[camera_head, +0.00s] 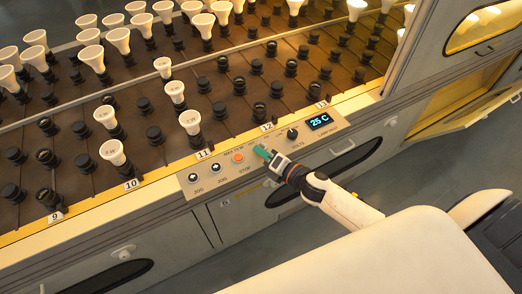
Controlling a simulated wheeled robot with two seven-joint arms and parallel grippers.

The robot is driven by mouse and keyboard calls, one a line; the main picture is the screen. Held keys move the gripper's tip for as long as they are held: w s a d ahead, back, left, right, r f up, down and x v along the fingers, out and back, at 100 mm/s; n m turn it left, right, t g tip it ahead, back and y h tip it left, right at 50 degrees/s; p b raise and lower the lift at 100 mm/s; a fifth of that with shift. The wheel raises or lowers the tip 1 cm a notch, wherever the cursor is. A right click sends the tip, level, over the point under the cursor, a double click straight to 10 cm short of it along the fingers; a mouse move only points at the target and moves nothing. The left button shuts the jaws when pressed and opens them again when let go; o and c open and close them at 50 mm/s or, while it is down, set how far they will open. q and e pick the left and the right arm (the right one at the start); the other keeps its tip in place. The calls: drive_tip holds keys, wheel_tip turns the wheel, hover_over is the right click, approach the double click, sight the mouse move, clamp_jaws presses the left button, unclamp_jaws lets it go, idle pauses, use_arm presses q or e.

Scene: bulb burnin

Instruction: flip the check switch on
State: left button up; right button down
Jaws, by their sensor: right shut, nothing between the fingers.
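The control panel (225,180) runs along the front edge of the rack of sockets. I cannot tell whether the fingertips touch the panel. My left gripper is out of view.
The rack (215,125) beyond the panel holds many dark sockets, some with white bulbs (113,152) standing in them. A cabinet with a lit window (474,29) stands at the right, above an open flap (470,118). The floor in front is clear.

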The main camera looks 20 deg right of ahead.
drive_tip(key=shift+w+a, duration=0.1)
drive_tip(key=shift+w, duration=0.1)
drive_tip(key=shift+d+r+m+y+b, duration=0.15)
drive_tip(key=shift+m+y+b, duration=0.3)
drive_tip(key=shift+m, duration=0.45)
idle(0.3)
drive_tip(key=shift+d+m+t+y+b, duration=0.2)
drive_tip(key=shift+m+b, duration=0.1)
drive_tip(key=shift+m, duration=0.3)
drive_tip(key=shift+d+m+t+y+b, duration=0.1)
drive_tip(key=shift+d+m+t+b, duration=0.15)
drive_tip(key=shift+m, duration=0.35)
drive_tip(key=m, duration=0.1)
drive_tip(key=m+t+b, duration=0.1)
drive_tip(key=m, duration=0.1)
drive_tip(key=d+m, duration=0.1)
drive_tip(key=m, duration=0.1)
drive_tip(key=shift+r+t, duration=0.3)
drive_tip(key=shift+t, duration=0.05)
drive_tip(key=b+v, duration=0.1)
drive_tip(key=v, duration=1.1)
drive_tip(key=shift+d, duration=0.1)
